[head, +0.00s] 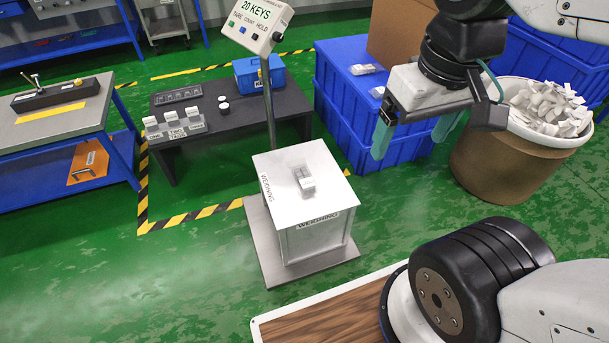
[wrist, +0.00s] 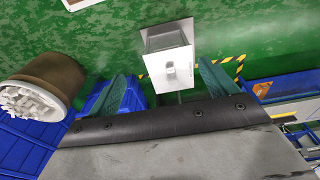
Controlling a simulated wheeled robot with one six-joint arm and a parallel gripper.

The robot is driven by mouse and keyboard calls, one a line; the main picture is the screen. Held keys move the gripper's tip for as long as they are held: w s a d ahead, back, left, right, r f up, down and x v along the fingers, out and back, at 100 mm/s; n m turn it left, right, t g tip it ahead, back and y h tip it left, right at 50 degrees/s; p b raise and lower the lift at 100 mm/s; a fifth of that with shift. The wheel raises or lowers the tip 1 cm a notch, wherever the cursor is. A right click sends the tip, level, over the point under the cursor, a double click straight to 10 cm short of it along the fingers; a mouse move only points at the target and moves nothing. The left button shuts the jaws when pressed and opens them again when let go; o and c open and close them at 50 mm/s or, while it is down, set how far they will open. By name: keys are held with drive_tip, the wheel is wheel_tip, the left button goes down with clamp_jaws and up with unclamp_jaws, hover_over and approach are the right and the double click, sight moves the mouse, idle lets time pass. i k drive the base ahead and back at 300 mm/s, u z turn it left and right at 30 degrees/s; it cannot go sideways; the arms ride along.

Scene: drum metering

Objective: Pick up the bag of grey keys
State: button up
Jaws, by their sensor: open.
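My gripper (head: 414,136) is open and empty, with two teal fingers. It is in the air at the upper right of the head view, in front of the blue crates, and apart from every object. In the wrist view its fingertips (wrist: 163,82) show on either side of the white weighing box. A small pile of pale grey keys (head: 305,181) lies on top of the weighing box (head: 328,203); it also shows in the wrist view (wrist: 170,70). I cannot tell if it is bagged. Small pale packs (head: 363,69) lie on a blue crate, one partly hidden by my arm.
A display (head: 258,20) reading "20 KEYS" stands on a post behind the weighing box. A brown drum (head: 500,160) full of pale keys is at right, beside blue crates (head: 340,120). A dark low table (head: 240,115) holds a blue box and small white pieces.

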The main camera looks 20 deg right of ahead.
sight(307, 187)
drive_tip(key=u, duration=2.4)
drive_tip(key=i, duration=0.75)
drive_tip(key=z, duration=2.45)
